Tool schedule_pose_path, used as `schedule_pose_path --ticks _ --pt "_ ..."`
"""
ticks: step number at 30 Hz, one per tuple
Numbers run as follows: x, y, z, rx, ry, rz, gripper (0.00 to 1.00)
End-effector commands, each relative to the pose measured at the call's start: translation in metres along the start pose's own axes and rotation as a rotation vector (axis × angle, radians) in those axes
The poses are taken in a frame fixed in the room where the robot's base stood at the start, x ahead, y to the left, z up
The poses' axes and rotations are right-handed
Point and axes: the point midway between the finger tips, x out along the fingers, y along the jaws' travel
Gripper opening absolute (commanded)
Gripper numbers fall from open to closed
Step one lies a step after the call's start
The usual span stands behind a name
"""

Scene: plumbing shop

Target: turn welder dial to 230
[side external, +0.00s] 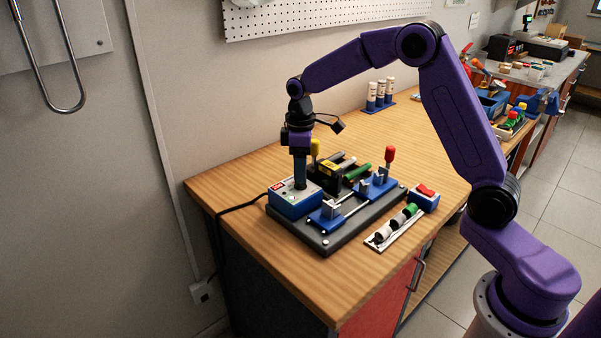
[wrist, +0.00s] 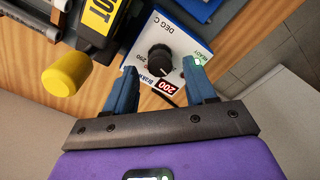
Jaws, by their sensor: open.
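The welder's control box (side external: 294,199) is blue with a white top and sits at the left end of the dark machine base on the bench. In the wrist view its white face (wrist: 187,44) reads "DEG C", with 290 and a red 200 label visible. The black dial (wrist: 160,58) is on this face; its exact setting cannot be read. My gripper (wrist: 163,82) points down over the box, jaws open, one blue finger on each side of the dial, apart from it as far as I can see. In the side view my gripper (side external: 300,185) hides the dial.
A yellow knob (wrist: 67,75) and a black block marked "HOT" (wrist: 102,20) stand close beside the box. The base carries blue clamps (side external: 372,186) and a red-knobbed lever (side external: 390,154).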

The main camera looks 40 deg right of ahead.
Motion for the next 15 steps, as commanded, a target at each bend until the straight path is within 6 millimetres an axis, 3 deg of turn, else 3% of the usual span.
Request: schedule_pose_path --ticks 6,15 --pt "0.019 0.0 0.0 0.0 -0.001 0.0 0.55" --pt "0.022 0.0 0.0 0.0 0.001 0.001 0.55"
